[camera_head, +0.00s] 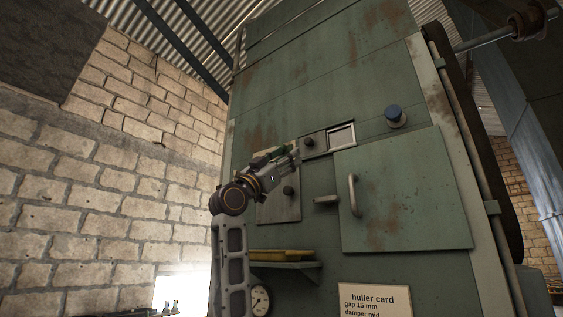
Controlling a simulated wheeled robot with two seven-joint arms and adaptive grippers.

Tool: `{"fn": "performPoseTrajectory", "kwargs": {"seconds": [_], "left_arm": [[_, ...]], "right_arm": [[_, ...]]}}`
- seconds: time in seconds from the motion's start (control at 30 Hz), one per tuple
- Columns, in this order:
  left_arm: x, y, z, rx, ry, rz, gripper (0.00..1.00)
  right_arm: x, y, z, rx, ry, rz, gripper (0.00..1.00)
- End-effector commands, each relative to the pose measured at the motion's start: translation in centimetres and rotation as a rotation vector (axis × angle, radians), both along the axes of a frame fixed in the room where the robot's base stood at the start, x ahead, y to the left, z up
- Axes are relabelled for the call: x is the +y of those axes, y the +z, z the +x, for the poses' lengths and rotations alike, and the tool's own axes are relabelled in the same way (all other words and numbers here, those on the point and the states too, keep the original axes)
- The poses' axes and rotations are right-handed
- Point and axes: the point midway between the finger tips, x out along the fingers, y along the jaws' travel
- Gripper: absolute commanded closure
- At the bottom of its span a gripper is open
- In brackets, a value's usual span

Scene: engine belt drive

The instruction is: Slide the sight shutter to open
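The sight shutter (313,146) is a small plate with a dark round knob (309,142), set in a narrow frame on the green machine's front. The plate sits in the left part of the frame. To its right a pale, light-coloured sight window (342,136) shows. My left gripper (295,154) is just left of and slightly below the knob, seen from the side. I see no clear contact with the knob, and the finger gap cannot be made out. My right gripper is out of view.
Below are a grey plate (278,205) with a dark knob, a small latch (326,200), a shelf (300,266) with a yellow item, and a gauge (260,300).

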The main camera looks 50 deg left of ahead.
Motion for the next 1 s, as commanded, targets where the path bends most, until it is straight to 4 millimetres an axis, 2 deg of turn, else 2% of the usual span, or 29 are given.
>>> {"fn": "performPoseTrajectory", "kwargs": {"seconds": [0.3,0.87,1.0], "left_arm": [[0.1,-1.1,-1.2,0.000,0.001,0.000,0.53],[0.1,-1.2,-1.3,0.000,0.001,-0.001,0.53],[0.9,-1.4,-1.4,-0.002,0.006,-0.014,0.53]], "right_arm": [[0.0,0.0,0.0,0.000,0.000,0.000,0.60],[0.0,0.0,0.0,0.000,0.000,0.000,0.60],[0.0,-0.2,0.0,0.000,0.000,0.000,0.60]]}}
